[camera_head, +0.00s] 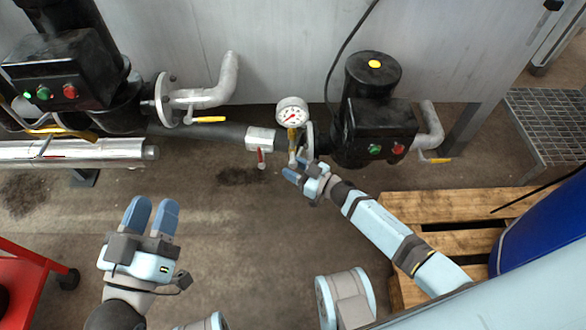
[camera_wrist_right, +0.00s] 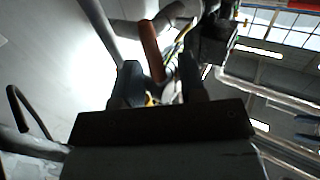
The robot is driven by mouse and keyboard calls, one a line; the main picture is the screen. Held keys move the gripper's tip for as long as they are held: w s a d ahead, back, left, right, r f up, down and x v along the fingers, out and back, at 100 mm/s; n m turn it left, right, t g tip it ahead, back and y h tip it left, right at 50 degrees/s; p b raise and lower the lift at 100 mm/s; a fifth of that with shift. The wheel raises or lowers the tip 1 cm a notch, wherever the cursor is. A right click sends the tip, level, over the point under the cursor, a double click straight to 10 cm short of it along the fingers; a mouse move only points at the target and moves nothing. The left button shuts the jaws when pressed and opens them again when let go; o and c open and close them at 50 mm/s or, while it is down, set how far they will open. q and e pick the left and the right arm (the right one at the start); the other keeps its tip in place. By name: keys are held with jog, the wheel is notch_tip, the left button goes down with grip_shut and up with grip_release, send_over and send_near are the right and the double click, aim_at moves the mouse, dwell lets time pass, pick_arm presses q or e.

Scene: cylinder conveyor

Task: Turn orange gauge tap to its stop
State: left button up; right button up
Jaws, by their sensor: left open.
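The round white pressure gauge (camera_head: 292,111) stands on the pipe left of the right-hand black pump. The orange tap lever (camera_head: 291,138) hangs just below it. My right gripper (camera_head: 294,169) is just below the lever in the head view. In the right wrist view, an orange-brown bar (camera_wrist_right: 151,50), seemingly this lever, reaches between the fingers of the right gripper (camera_wrist_right: 164,82), nearer the left finger. The fingers look apart; contact with the lever cannot be told. My left gripper (camera_head: 152,215) is open and empty over the floor at lower left.
A red-handled valve (camera_head: 260,157) sits on the pipe just left of the gauge. Black pumps stand right (camera_head: 372,125) and left (camera_head: 65,75), with yellow-handled valves. A wooden pallet (camera_head: 440,208) and blue drum (camera_head: 545,225) are at right. A red cart (camera_head: 30,280) is at lower left. The middle floor is clear.

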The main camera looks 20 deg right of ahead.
pick_arm(q)
jog(key=shift+r, duration=0.3)
pick_arm(e)
jog(key=shift+w+a, duration=0.15)
jog(key=shift+c, duration=0.2)
grip_shut()
pick_arm(q)
jog(key=shift+d, duration=0.1)
jog(key=shift+w+p, duration=0.1)
jog(key=shift+p, duration=0.25)
pick_arm(e)
jog(key=shift+r, duration=0.1)
